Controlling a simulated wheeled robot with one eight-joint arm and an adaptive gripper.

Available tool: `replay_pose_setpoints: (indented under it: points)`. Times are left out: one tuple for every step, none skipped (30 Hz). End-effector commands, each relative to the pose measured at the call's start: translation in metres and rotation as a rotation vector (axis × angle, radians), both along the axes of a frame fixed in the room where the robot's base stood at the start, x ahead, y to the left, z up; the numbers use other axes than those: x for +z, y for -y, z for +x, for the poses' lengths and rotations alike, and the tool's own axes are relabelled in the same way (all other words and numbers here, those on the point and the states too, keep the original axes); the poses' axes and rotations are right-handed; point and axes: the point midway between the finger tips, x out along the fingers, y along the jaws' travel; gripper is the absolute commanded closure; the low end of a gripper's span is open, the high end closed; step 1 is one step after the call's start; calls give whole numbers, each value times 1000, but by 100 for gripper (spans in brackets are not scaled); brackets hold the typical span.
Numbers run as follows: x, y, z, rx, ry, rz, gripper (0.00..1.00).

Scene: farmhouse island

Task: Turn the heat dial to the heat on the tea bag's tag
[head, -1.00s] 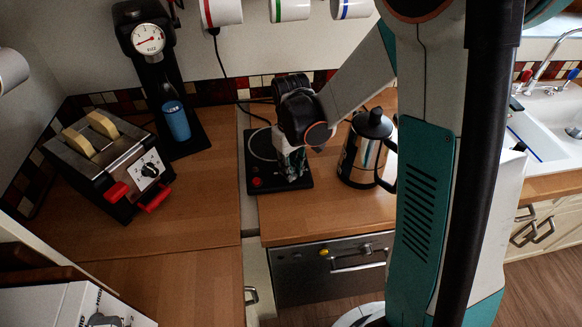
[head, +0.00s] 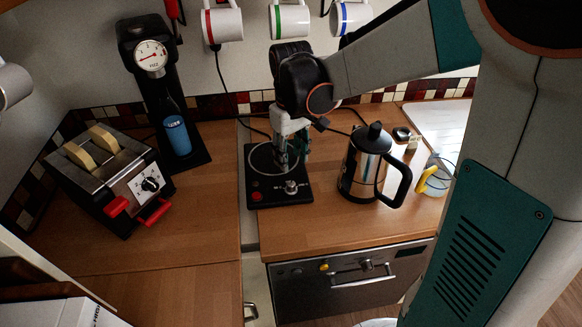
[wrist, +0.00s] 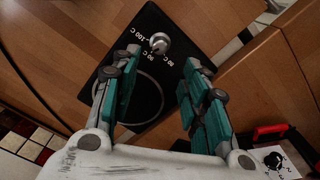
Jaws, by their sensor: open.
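The hot plate (head: 267,197) is a black slab on the wooden counter, with a round ring, a red button and a silver heat dial (head: 291,187) near its front edge. In the wrist view the dial (wrist: 159,41) stands beyond my fingertips, with white temperature marks around it, one reading 100 C. I cannot tell which mark it points to. My gripper (head: 291,156) points down above the plate, behind the dial. In the wrist view its teal fingers (wrist: 160,66) are apart, with nothing between them. I cannot make out a readable tea bag tag.
A steel coffee press (head: 366,165) stands right of the plate, with a yellow-handled cup (head: 435,180) beyond it. A toaster (head: 108,180) and a black machine with a gauge (head: 150,56) stand left. Bare counter (head: 300,228) lies in front of the plate.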

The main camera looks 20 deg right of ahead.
Motion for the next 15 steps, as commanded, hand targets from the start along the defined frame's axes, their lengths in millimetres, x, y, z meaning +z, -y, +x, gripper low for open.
replay_pose_setpoints:
  points:
    - [5, 0, 0, 0, 0, 0, 59]
    - [8, 0, 0, 0, 0, 0, 59]
    - [11, 0, 0, 0, 0, 0, 59]
    - [12, 0, 0, 0, 0, 0, 59]
    - [13, 0, 0, 0, 0, 0, 59]
    - [15, 0, 0, 0, 0, 0, 59]
    - [15, 0, 0, 0, -1, 0, 59]
    - [16, 0, 0, 0, -1, 0, 59]
    - [16, 0, 0, 0, -1, 0, 59]
    - [16, 0, 0, 0, -1, 0, 59]
    - [16, 0, 0, 0, -1, 0, 59]
    - [16, 0, 0, 0, -1, 0, 59]
    - [16, 0, 0, 0, -1, 0, 59]
    - [16, 0, 0, 0, -1, 0, 59]
    - [15, 0, 0, 0, -1, 0, 59]
